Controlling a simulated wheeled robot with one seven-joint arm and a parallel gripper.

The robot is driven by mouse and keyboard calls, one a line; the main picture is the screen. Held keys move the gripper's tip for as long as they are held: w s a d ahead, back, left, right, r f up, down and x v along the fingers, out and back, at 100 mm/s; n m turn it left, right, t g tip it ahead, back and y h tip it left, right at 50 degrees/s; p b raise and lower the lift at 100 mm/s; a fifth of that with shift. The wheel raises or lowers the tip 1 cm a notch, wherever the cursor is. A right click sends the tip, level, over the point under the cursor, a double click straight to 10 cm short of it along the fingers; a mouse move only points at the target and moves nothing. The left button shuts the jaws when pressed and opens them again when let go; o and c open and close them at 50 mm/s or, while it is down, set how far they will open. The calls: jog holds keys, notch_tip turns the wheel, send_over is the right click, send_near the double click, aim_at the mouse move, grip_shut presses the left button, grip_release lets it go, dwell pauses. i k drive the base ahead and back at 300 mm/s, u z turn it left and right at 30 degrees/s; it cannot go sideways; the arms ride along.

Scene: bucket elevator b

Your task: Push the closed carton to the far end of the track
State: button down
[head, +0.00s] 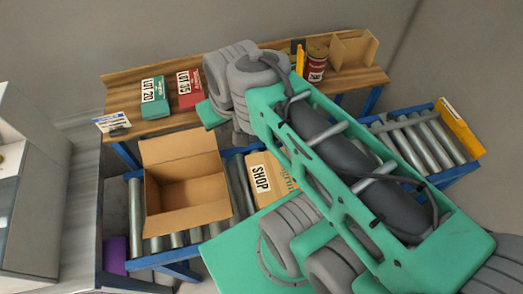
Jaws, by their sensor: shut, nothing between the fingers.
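A closed carton (262,178) marked "SHOP" lies on the roller track, just right of an open box. Its right part is hidden behind my green arm. The roller track (241,188) has metal rollers and blue rails and runs from lower left to upper right. My arm covers its middle. The track's right stretch (428,137) shows bare rollers and ends at a yellow stop plate (460,128). My gripper does not show; it is hidden behind my arm, so I cannot tell whether it touches the carton.
An open, empty-looking cardboard box (186,190) stands on the track's left part. A purple object (116,254) is at lower left.

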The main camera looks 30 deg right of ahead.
aim_at(270, 182)
jog(key=k, duration=1.05)
jog(key=u, duration=0.75)
jog(key=i, duration=0.85)
jog(key=u, duration=0.35)
